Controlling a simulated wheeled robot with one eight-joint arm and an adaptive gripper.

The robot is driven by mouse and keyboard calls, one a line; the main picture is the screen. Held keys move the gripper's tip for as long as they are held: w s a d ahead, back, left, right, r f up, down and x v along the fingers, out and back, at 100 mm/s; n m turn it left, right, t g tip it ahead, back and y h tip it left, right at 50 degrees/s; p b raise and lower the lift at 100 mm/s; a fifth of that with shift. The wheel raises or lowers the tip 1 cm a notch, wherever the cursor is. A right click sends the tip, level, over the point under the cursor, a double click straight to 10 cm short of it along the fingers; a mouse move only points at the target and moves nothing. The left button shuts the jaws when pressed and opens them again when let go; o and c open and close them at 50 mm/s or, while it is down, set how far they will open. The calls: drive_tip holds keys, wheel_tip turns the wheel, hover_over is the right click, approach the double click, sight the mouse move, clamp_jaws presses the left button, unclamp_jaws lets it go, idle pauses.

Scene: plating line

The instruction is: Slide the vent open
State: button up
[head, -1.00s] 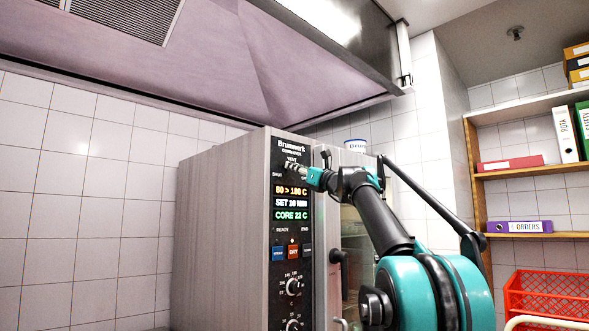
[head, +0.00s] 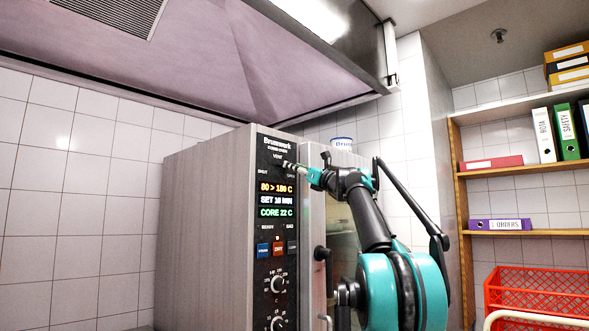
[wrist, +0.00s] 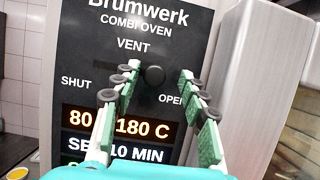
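The vent knob (wrist: 154,76) is a dark round knob under the VENT label on the black front panel (wrist: 205,30) of the combi oven. SHUT is printed at lower left of it and OPEN at lower right; the knob appears nearer OPEN. A faint dark slot (wrist: 106,66) shows to its left. My gripper (wrist: 160,72) is open, its fingers on either side of the knob with visible gaps.
A sloped hood (head: 215,50) hangs above the oven. Lit displays (head: 277,199), buttons and dials sit below the vent. A door handle (head: 322,254) is right of the panel. Shelves with binders (head: 543,135) and a red crate (head: 540,290) stand at right.

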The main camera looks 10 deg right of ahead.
drive_tip(key=shift+s, duration=0.1)
drive_tip(key=v, duration=1.2)
